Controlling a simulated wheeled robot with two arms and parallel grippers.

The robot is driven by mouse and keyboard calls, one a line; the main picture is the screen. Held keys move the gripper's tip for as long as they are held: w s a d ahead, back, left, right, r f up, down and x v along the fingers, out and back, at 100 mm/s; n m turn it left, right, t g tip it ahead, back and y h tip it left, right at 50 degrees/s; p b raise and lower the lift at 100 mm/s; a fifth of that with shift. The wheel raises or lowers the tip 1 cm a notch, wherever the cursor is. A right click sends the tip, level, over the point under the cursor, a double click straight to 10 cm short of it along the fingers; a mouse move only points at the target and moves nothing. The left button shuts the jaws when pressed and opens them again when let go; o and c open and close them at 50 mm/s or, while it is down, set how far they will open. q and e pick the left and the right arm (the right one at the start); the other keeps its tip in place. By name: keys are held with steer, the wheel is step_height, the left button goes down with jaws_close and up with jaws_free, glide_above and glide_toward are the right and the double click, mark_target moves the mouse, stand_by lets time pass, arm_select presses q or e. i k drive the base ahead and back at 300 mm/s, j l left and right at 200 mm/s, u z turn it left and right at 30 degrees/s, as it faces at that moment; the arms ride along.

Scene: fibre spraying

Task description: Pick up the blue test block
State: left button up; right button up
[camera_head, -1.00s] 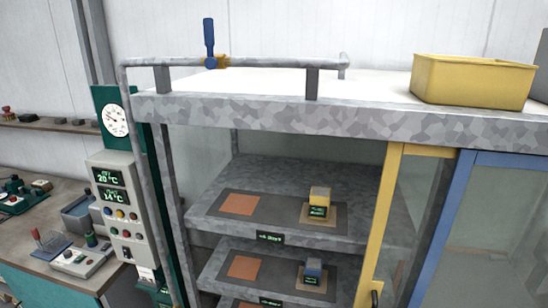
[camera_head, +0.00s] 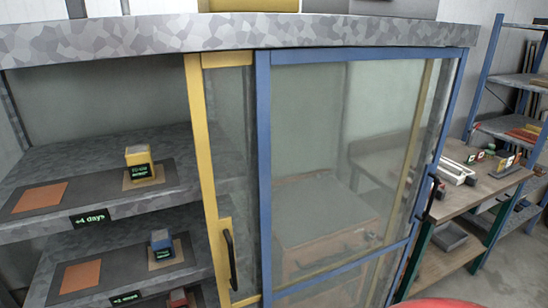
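The blue test block (camera_head: 161,240) is a small block with a blue top and a dark label with green text on its front. It sits on a tan square at the right of the lower visible shelf (camera_head: 207,255), inside the open left part of the cabinet. A similar yellow block (camera_head: 138,156) sits on the shelf above (camera_head: 190,172). Neither of my grippers shows in this view.
A yellow-framed glass door (camera_head: 205,170) with a black handle stands right of the shelves. A blue-framed glass door (camera_head: 262,170) covers the cabinet's right part. Orange squares (camera_head: 40,197) lie left of the blocks. A workbench (camera_head: 480,190) stands at the right.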

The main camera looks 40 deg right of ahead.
mark_target(162, 239)
steer(key=z, duration=0.4)
steer(key=l+z, duration=0.1)
steer(key=z, duration=0.7)
steer(key=l+z, duration=0.1)
steer(key=z, duration=0.3)
steer(key=i+j+u, duration=0.25)
steer(key=j+u, duration=0.25)
steer(key=i+j+u, duration=0.3)
steer(key=u, duration=0.2)
